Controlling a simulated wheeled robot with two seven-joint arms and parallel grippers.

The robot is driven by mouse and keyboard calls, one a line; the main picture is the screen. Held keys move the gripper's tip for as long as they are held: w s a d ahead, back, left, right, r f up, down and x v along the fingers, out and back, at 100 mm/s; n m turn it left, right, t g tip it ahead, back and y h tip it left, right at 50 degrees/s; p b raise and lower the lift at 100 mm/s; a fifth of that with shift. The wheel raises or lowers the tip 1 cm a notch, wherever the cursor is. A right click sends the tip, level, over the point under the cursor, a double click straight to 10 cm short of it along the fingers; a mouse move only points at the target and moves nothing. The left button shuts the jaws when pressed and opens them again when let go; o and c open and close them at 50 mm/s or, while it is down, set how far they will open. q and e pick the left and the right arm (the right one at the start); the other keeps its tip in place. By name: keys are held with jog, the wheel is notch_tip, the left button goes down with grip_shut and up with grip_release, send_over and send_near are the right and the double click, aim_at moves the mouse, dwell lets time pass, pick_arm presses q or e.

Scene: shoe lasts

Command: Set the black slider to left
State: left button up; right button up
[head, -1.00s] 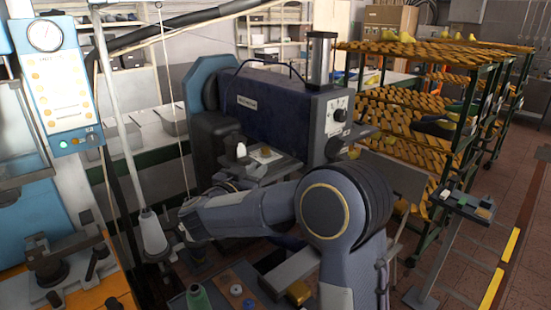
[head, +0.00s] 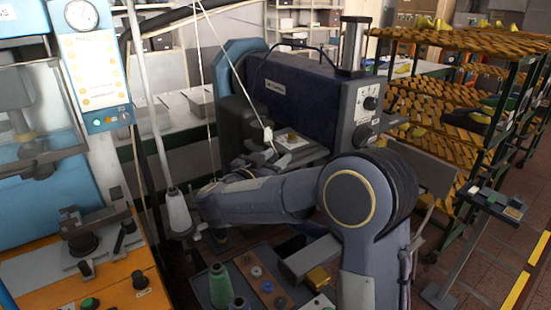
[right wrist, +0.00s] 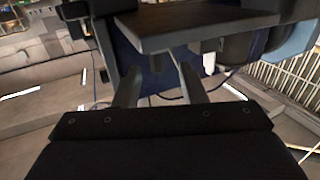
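I cannot make out the black slider with certainty in either view. In the head view, a blue machine with a gauge and a small control panel (head: 107,120) stands at the left; the panel has a green light and a knob. My right arm reaches leftward across the middle of the head view. My right gripper (head: 192,232) is at its far end, small and partly hidden, beside a white thread cone (head: 178,212). In the right wrist view, the two fingers of my right gripper (right wrist: 157,68) are apart with nothing between them. My left gripper is not in view.
A dark blue machine (head: 300,95) stands behind my right arm. An orange-topped bench (head: 110,285) with black knobs is at the lower left. A tray with a green spool (head: 220,285) lies below the arm. Shoe-last racks (head: 455,125) stand at the right. A dark plate (right wrist: 200,30) overhangs the fingers.

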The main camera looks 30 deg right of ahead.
jog(key=b+v, duration=0.1)
jog(key=v, duration=0.6)
jog(key=shift+b, duration=0.35)
jog(key=shift+a, duration=0.15)
notch_tip(320, 180, up, 3)
jog(key=w+n+t+y, duration=0.2)
jog(key=n+t+y, duration=0.2)
jog(key=t+y, duration=0.4)
jog(key=s+a+f+n+y, duration=0.2)
jog(key=s+a+n+y, duration=0.25)
jog(key=s+y, duration=0.4)
jog(key=s+f+n+g+y, duration=0.1)
jog(key=s+f+g, duration=0.4)
jog(key=s+f, duration=0.3)
jog(key=s+a+f+n+g+y, duration=0.1)
jog(key=s+f+g, duration=0.4)
jog(key=s, duration=0.8)
notch_tip(320, 180, down, 3)
jog(key=shift+s+a+f+g+y, duration=0.15)
jog(key=shift+s+a+g+y, duration=0.15)
jog(key=shift+y, duration=0.35)
